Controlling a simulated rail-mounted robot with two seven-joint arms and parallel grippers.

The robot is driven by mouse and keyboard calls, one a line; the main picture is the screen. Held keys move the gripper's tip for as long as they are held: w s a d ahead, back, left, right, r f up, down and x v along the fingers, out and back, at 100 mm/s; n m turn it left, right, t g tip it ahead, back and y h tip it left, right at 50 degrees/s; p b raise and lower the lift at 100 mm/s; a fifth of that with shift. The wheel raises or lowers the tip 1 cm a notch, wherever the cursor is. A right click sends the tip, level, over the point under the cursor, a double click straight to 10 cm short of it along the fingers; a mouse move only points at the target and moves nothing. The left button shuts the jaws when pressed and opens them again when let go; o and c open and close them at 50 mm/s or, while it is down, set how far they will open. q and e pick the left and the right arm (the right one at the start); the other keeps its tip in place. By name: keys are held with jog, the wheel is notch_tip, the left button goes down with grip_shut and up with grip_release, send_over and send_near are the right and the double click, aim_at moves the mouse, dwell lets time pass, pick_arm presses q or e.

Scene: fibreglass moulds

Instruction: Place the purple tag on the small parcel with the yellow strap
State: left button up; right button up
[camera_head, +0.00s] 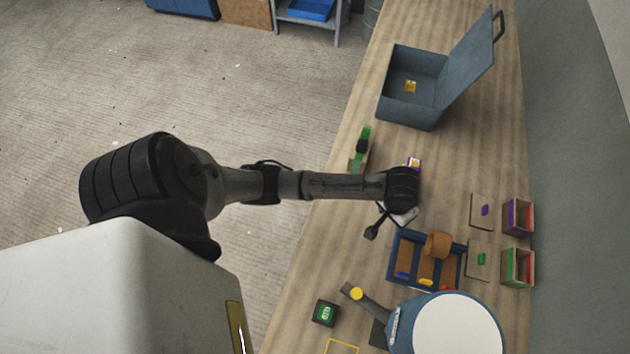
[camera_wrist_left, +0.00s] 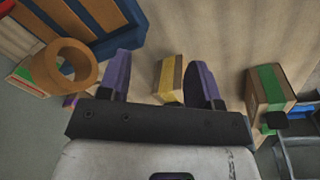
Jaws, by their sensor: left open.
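My left gripper (camera_wrist_left: 160,62) is open, with purple fingers on either side of a small tan parcel with a yellow strap (camera_wrist_left: 171,82) in the left wrist view. I see gaps between the fingers and the parcel, and no tag on its visible faces. In the head view my left arm hides most of this area; a small yellow, white and purple patch (camera_head: 414,163) shows beside the wrist, and I cannot tell which part is parcel or finger. A purple tag-like piece (camera_head: 485,210) lies on a tan board to the right. My right gripper is not in view.
A green-strapped parcel (camera_head: 361,148) stands near the table's left edge. A blue tray (camera_head: 393,262) with an orange ring (camera_head: 438,245) lies below my arm. Two small open boxes, purple (camera_head: 510,217) and green (camera_head: 510,268), stand right. An open grey case (camera_head: 408,112) is at the back.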

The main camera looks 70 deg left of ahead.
pick_arm(q)
jog(key=s+r+m+t, duration=0.1)
jog(key=s+m, duration=0.4)
jog(key=s, duration=1.7)
jog(key=shift+d+r+m+t+y, duration=0.3)
jog(key=shift+d+t+y, duration=0.15)
jog(key=shift+t, duration=0.15)
